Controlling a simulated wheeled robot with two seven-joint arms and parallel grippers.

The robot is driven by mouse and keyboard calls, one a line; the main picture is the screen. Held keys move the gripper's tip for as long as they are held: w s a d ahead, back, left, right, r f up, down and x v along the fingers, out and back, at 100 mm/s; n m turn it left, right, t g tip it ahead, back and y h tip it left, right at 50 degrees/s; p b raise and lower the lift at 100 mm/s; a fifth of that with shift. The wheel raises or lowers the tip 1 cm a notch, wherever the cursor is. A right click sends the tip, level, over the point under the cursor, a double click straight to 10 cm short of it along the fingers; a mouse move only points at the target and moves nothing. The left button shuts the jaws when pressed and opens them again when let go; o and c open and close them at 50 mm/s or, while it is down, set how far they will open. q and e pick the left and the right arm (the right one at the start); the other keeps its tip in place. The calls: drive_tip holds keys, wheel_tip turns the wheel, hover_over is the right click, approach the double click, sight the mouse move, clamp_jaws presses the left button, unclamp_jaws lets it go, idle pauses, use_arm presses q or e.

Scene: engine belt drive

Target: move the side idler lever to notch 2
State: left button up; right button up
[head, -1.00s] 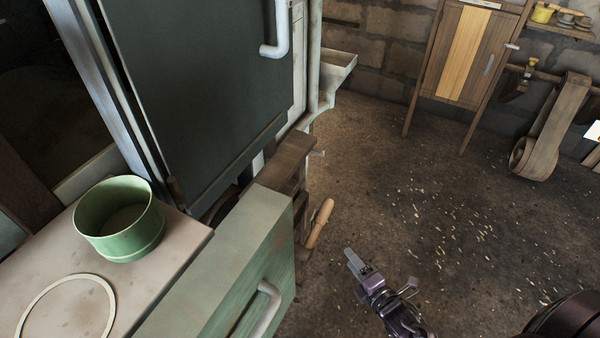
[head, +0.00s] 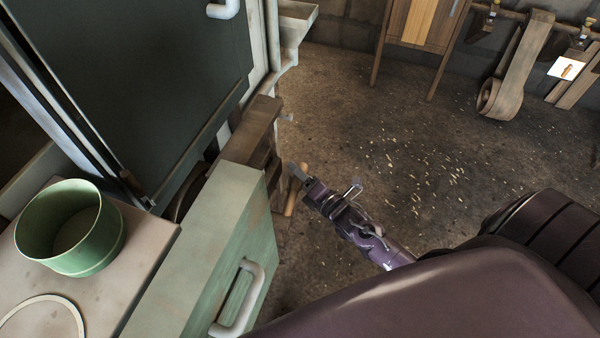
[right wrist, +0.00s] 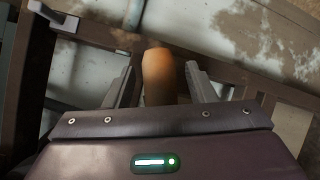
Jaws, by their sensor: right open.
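The side idler lever shows as a tan wooden handle (head: 296,190) that sticks out at the side of the machine, past the end of the green cabinet. In the right wrist view the handle (right wrist: 160,76) stands between the two fingers of my right gripper (right wrist: 160,88). The fingers are apart, with a gap on each side of the handle. In the head view my right gripper (head: 300,176) is at the handle and partly covers it. The notches cannot be made out. My left gripper is not in view.
A green cabinet with a white handle (head: 238,298) stands just left of the lever. A green pot (head: 70,228) and a pale ring (head: 42,318) are on the bench (head: 140,240). A dark panel (head: 130,80) rises behind. The floor to the right is open, with scattered chips.

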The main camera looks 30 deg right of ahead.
clamp_jaws()
drive_tip(key=shift+w+d+f, duration=0.1)
drive_tip(key=shift+d+f, duration=0.05)
drive_tip(key=shift+f, duration=0.2)
drive_tip(key=f+m+g, duration=0.1)
drive_tip(key=f+m, duration=0.1)
drive_tip(key=f, duration=0.1)
drive_tip(key=f+m+g, duration=0.1)
drive_tip(key=f+m, duration=0.1)
drive_tip(key=f, duration=0.1)
drive_tip(key=shift+w+d+g, duration=0.15)
drive_tip(key=shift+d+g, duration=0.05)
drive_tip(key=shift+g, duration=0.2)
unclamp_jaws()
drive_tip(key=shift+r, duration=0.1)
